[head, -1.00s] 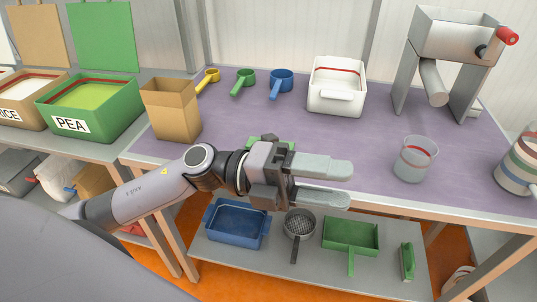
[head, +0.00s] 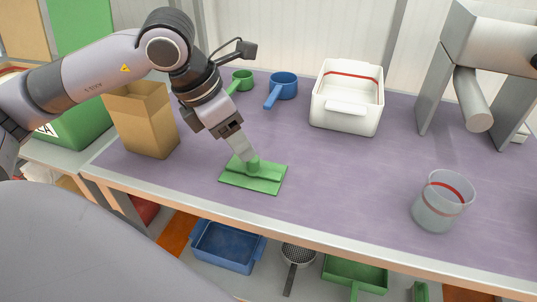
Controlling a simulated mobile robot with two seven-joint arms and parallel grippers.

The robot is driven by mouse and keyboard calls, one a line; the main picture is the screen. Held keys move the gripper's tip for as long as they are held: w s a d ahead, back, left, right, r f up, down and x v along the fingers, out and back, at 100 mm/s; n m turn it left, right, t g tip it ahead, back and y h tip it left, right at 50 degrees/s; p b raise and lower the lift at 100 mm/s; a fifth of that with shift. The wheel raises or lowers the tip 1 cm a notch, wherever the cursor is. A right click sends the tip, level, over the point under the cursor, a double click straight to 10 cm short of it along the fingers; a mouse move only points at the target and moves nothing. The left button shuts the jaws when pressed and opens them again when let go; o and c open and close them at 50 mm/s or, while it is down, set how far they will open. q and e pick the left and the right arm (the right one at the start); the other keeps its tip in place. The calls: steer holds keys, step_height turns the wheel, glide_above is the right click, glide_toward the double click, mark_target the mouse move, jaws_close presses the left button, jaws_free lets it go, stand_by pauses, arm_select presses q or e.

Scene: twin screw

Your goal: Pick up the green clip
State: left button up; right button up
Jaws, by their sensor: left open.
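The green clip (head: 262,184) shows as a flat green piece with a raised ridge and a small rounded knob, lying on the purple tabletop (head: 330,195) near the front edge. My left gripper (head: 246,156) reaches down from the upper left, with its fingertips right at the knob. It is open. The near finger hides part of the knob, and I cannot tell whether the fingers touch it. My right gripper is out of view.
A brown paper bag (head: 143,120) stands left of the gripper, under my arm. Green (head: 241,80) and blue (head: 282,88) scoops lie behind it. A white bin (head: 346,98) and a clear cup (head: 441,204) stand to the right. The tabletop between clip and cup is clear.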

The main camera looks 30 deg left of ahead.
mark_target(253, 166)
arm_select(q)
steer(key=shift+w+f, duration=0.2)
steer(key=shift+w, duration=0.05)
steer(key=x, duration=0.6)
steer(key=shift+d+f, duration=0.15)
steer(key=shift+f, duration=0.1)
jaws_close()
